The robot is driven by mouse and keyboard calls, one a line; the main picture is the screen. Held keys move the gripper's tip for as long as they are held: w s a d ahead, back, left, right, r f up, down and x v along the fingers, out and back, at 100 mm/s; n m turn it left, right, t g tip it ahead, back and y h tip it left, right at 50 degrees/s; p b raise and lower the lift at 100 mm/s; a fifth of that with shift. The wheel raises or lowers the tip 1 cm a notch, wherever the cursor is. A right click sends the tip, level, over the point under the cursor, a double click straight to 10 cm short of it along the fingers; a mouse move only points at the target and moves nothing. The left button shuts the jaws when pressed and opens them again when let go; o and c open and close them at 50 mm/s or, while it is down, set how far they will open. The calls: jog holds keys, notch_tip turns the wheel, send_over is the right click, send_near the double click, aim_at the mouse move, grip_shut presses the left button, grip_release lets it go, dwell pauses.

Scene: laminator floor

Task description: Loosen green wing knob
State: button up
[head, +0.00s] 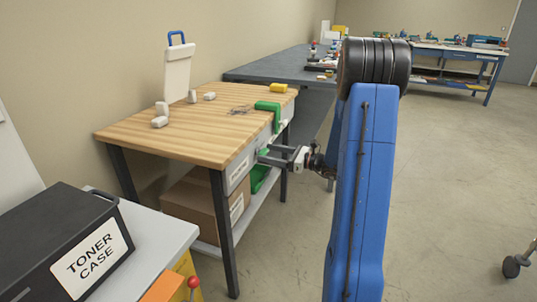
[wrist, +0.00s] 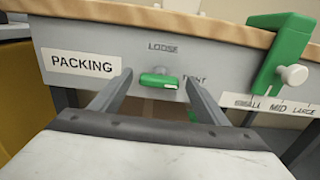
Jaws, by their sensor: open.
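The green wing knob (wrist: 158,80) is on the grey front panel of the wooden-topped bench. Its wings lie about level, with a pale mark at the right end, towards the partly hidden TIGHT label (wrist: 197,84). The LOOSE label (wrist: 166,47) is above it. My gripper (wrist: 157,77) is open, with one finger left of the knob and one right, both apart from it in the picture. I cannot tell how far the fingertips are from the panel. In the head view my gripper (head: 268,154) reaches the bench front from the right.
A green clamp (wrist: 284,45) with a pale knob sits on the bench edge to the right, above a SMALL-MID-LARGE scale. A PACKING label (wrist: 82,65) is at left. Below are a cardboard box (head: 195,208) and a green bin (head: 260,178). Open floor lies to the right.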

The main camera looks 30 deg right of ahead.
jog(key=shift+w+a, duration=0.2)
jog(key=shift+w, duration=0.05)
jog(key=shift+c, duration=0.6)
jog(key=c, duration=0.9)
